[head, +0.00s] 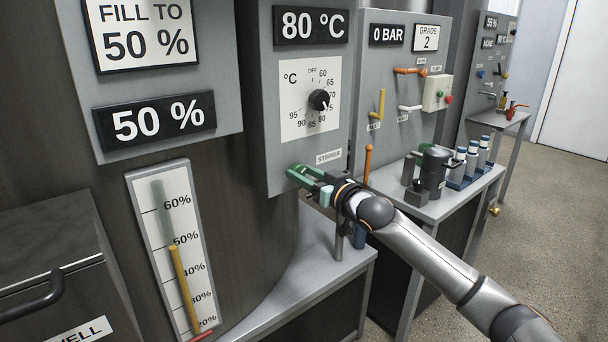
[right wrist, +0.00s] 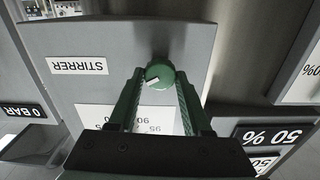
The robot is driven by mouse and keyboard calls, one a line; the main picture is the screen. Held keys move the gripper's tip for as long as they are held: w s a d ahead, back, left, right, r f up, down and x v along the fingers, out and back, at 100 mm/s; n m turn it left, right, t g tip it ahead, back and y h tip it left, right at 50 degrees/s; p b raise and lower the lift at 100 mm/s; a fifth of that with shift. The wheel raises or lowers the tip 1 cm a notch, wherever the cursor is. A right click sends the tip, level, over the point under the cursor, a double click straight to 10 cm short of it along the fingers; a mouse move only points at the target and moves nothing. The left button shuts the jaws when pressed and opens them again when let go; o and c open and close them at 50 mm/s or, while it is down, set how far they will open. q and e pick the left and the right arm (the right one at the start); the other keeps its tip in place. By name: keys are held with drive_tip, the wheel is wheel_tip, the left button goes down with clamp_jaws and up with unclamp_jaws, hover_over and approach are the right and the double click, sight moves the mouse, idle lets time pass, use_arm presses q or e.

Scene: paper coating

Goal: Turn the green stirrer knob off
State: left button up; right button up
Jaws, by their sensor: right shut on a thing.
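The green stirrer knob (right wrist: 160,75) shows in the right wrist view on the grey panel, near the upside-down STIRRER label (right wrist: 78,66). Its white mark points to the lower left in that picture. My right gripper (right wrist: 160,82) has its two green fingers on either side of the knob, shut on it. In the head view my right gripper (head: 303,178) is at the lower edge of the 80 °C panel (head: 270,130), below the STIRRER label (head: 329,156). There the knob cannot be told apart from the green fingers. My left gripper is not in view.
A black temperature knob (head: 319,100) sits above on the same panel. To the right are a panel with a yellow lever (head: 379,103) and an orange-topped lever (head: 368,160). A grey bench (head: 330,255) lies below my right gripper.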

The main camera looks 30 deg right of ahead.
clamp_jaws()
